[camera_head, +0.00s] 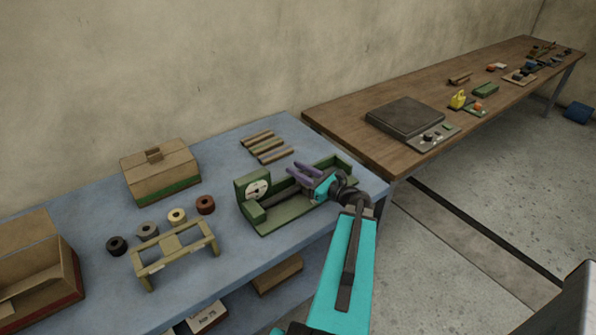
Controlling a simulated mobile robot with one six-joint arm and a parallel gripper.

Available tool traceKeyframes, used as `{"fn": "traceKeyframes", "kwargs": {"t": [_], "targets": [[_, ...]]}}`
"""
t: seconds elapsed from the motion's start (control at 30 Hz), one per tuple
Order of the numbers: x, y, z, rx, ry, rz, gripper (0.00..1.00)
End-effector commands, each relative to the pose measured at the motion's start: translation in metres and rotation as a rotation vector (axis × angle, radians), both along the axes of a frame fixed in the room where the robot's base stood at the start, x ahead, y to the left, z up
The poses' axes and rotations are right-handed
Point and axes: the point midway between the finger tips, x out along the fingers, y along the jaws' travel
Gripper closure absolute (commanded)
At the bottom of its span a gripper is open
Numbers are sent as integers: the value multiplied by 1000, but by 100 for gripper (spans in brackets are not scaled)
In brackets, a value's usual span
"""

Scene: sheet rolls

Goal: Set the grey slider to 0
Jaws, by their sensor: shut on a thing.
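A green bench device (290,209) with a white round dial (258,188) at its left end lies on the blue table. A dark grey bar (284,197) runs along its trough. My gripper (292,170), with purple fingers, reaches in from the right over the middle of the device. It is shut on a small part there, which seems to be the grey slider. That part is mostly hidden by the fingers, and its setting cannot be read. The dial's marks are too small to read.
On the blue table (228,148) are a lidded box (160,172), several small rolls, a tan stand (178,250), an open carton (35,258) and several tan strips (268,146).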

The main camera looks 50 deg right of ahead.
Motion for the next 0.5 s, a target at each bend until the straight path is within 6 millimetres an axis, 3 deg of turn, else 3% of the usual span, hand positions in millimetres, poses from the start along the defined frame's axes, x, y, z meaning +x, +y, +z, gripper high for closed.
{"fn": "traceKeyframes", "kwargs": {"t": [0.03,0.13,0.17,0.27,0.5], "targets": [[2,8,-1,2,1,22,100],[0,6,-1,2,1,20,100],[0,6,-1,2,2,19,73],[-1,4,-1,2,2,14,56],[-4,-1,-1,1,0,5,56]]}}
